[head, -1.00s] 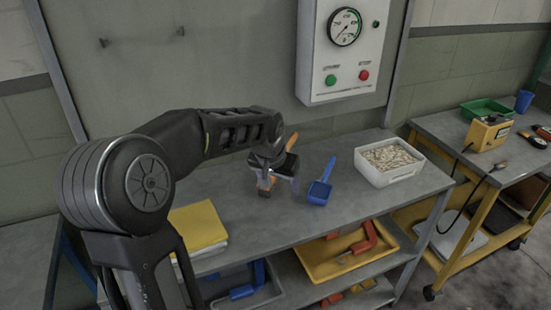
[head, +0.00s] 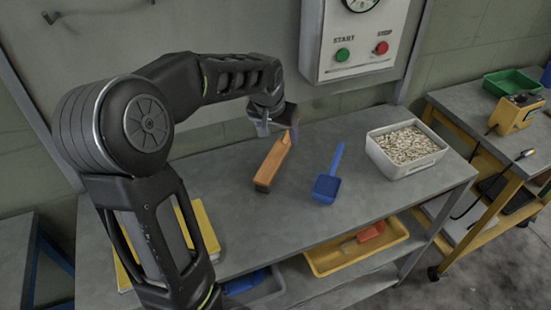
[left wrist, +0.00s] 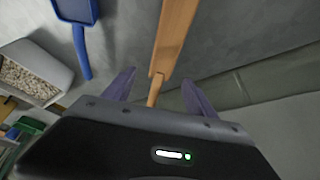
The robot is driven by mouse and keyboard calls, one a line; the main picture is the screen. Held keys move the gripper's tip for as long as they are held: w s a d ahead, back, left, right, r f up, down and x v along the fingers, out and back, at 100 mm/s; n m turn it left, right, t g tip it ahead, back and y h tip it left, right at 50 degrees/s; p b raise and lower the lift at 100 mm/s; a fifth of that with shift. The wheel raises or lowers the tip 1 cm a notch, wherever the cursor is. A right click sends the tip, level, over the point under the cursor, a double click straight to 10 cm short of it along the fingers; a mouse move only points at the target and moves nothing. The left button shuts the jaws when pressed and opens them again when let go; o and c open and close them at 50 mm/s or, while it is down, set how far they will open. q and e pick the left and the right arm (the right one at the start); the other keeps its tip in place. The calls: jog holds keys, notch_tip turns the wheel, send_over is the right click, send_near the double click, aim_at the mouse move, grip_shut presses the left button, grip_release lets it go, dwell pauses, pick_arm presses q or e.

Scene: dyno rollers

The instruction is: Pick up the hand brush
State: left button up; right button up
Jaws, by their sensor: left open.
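The hand brush (head: 272,164) has an orange-brown wooden body and lies on the grey bench top, left of a blue scoop. My left gripper (head: 278,128) is at the far end of the brush, over its handle. In the left wrist view the brush (left wrist: 172,45) runs down between the two open fingers of the left gripper (left wrist: 158,88), its thin handle end (left wrist: 155,90) between them. The fingers stand apart, with a gap on both sides of the handle. The bristles are hard to make out. My right gripper is not in view.
The blue scoop (head: 326,186) lies just right of the brush. A white bin of pale pellets (head: 376,160) stands further right. Yellow folders (head: 204,228) lie at the left, partly behind my arm. A control box (head: 316,70) hangs on the wall behind.

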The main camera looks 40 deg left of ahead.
aim_at(282, 145)
pick_arm(q)
jog(key=shift+x, duration=1.25)
jog(key=shift+p+x, duration=0.65)
jog(key=shift+x, duration=1.95)
jog(key=shift+a, duration=0.15)
jog(key=shift+c, duration=0.5)
grip_shut()
